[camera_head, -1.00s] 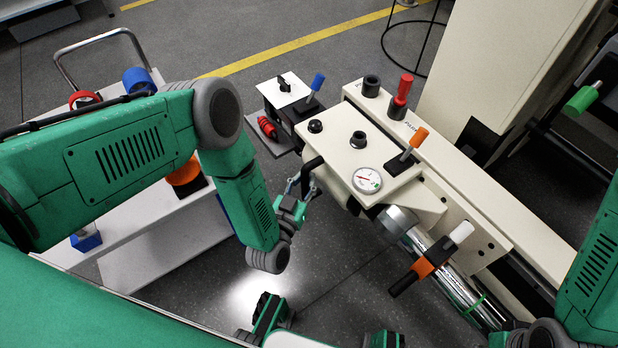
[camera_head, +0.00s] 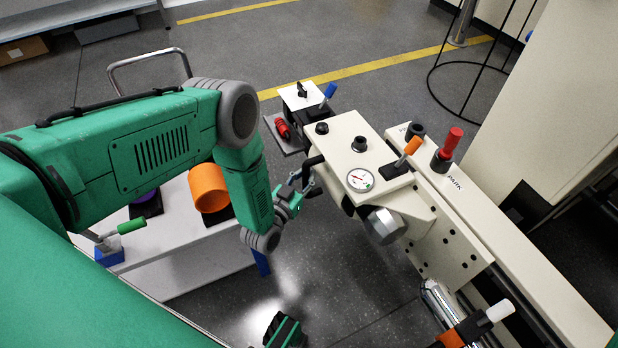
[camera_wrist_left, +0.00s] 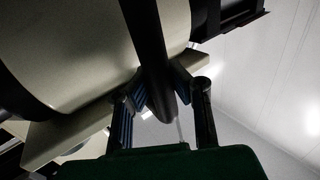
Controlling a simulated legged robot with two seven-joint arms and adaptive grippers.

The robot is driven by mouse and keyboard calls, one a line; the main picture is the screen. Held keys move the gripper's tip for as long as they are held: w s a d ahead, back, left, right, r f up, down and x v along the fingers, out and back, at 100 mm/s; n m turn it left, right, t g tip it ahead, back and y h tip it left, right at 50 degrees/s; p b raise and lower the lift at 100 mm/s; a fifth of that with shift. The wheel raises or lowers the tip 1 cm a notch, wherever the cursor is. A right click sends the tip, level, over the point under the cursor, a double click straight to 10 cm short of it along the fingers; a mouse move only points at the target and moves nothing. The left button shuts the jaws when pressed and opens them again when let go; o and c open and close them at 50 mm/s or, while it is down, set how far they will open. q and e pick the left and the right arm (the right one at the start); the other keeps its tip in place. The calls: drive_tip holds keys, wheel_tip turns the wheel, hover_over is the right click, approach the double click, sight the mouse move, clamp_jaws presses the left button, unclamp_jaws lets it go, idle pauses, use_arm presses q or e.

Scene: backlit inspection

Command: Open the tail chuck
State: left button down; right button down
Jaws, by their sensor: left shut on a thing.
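The tail unit is a cream box with a round gauge, and the tail chuck (camera_head: 383,226), a short grey cylinder, sticks out of its near end. A black handle bar (camera_head: 313,162) juts from the box's left side. My left gripper (camera_head: 300,184) is shut on this bar; in the left wrist view the bar (camera_wrist_left: 150,45) passes between its two fingers (camera_wrist_left: 158,95). An orange-topped lever (camera_head: 409,149) stands on the box's right side. A shiny tube (camera_head: 440,300) lies nearer, with a clear gap between it and the chuck.
A cream rail (camera_head: 520,235) with a red-handled knob (camera_head: 448,150) by the word PARK runs beside the tail unit. An orange and white clamp (camera_head: 470,326) is at the tube. A white cart (camera_head: 190,262) with an orange ring (camera_head: 208,188) stands left.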

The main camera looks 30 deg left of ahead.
use_arm(q)
drive_tip(key=shift+a, duration=0.2)
drive_tip(key=c, duration=1.4)
unclamp_jaws()
drive_tip(key=shift+a+f, duration=0.1)
drive_tip(key=shift+s, duration=0.25)
drive_tip(key=shift+s+a, duration=0.2)
drive_tip(key=shift+s, duration=2.7)
drive_tip(key=shift+s+a, duration=0.2)
drive_tip(key=shift+s, duration=2.7)
